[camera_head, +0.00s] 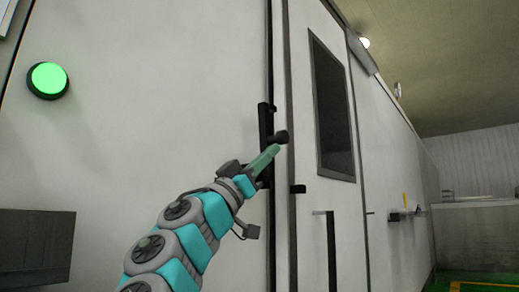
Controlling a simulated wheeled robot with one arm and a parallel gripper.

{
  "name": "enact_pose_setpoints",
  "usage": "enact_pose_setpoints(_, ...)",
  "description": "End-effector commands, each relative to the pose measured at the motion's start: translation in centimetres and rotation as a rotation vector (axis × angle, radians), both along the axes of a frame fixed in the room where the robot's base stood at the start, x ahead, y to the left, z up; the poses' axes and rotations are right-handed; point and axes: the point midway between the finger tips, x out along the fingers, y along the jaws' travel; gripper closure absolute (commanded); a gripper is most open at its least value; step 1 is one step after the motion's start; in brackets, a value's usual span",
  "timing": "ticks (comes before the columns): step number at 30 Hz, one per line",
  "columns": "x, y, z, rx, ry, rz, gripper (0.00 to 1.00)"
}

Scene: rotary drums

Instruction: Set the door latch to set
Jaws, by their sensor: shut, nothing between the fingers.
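The door latch (264,120) is a dark vertical bar on the pale wall beside the door edge, with a short dark knob (280,137) sticking out to the right. My gripper (272,152) is shut and empty, its greenish fingers pointing up and right at the knob. The fingertips appear right below the knob; I cannot tell whether they touch it. My arm and gripper hide the lower part of the latch. No lettering on the latch can be read.
A pale door with a dark window (331,108) and a long dark vertical handle (331,250) stands right of the latch. A small black block (298,189) sits on the door's edge. A lit green button (48,80) and a dark grey box (37,246) are at left.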

Motion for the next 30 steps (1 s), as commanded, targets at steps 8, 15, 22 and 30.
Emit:
enact_pose_setpoints(8,-0.8,8.7,-1.4,-0.099,-0.108,0.154,1.00)
enact_pose_setpoints(15,-0.9,9.4,-1.4,-0.107,-0.116,0.166,1.00)
enact_pose_setpoints(22,-0.8,9.3,-1.3,-0.106,-0.115,0.166,1.00)
enact_pose_setpoints(30,0.4,8.4,0.4,-0.103,-0.112,0.168,1.00)
